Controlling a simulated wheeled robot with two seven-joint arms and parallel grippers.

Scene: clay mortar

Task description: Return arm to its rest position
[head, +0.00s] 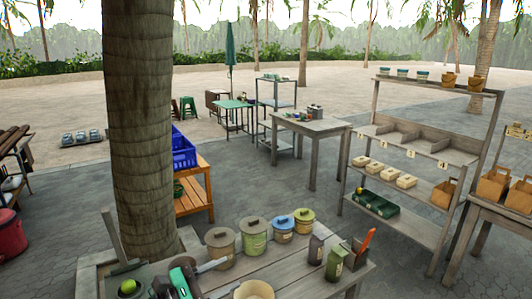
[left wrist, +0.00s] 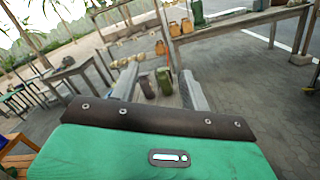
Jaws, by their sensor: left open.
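My left gripper (head: 233,272) is low in the head view, over the near wooden table (head: 282,262). Its green body is at the bottom edge, and its two grey fingers point right, apart with nothing seen held between them. In the left wrist view, the fingers of the left gripper (left wrist: 160,78) are spread beyond the green housing. A dark pouch and a green pouch show between and beyond them. A tan round vessel (head: 255,291) sits close by the fingers, cut off by the bottom edge. My right gripper is not in view.
Several lidded canisters (head: 254,237) stand along the table's back edge. A dark pouch (head: 316,249), a green pouch (head: 335,262) and a tool holder (head: 355,254) stand at its right. A thick palm trunk (head: 143,120) rises at the left. Paved floor (head: 285,195) lies open behind.

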